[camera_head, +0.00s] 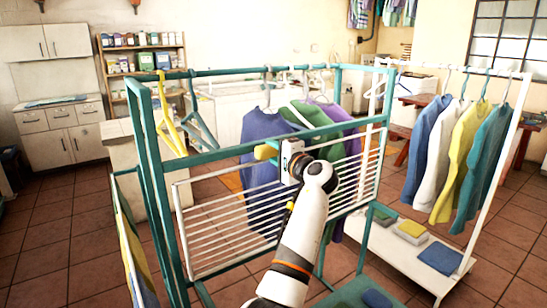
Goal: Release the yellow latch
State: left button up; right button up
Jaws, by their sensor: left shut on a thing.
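A yellow latch (265,152) shows at the middle of a teal clothes rack (225,153), just left of a pale box-like part with a teal edge. My left gripper (289,162) is at the latch, reaching from the lower middle of the view. My wrist covers much of the fingers and the right side of this spot. The gripper is shut, and its hold appears to be on the latch; the exact contact is hidden. A white slatted panel (215,240) stands in the rack frame below and around the latch. My right gripper is not in view.
Yellow and teal hangers (166,115) hang on the rack's top rail at left. A blue sweater (262,130) hangs behind the latch. A white rack (497,150) with several sweaters stands at right, folded clothes on its base. Tiled floor is open at lower left.

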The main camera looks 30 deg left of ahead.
pick_arm(q)
jog(key=shift+r, duration=0.15)
dwell(0.3)
jog(key=o, duration=1)
jog(key=shift+a, duration=0.1)
jog(key=shift+s+d+f, duration=0.1)
jog(key=shift+d+f, duration=0.15)
jog(key=shift+d, duration=0.25)
jog(key=b+v, duration=0.2)
jog(key=v, duration=0.9)
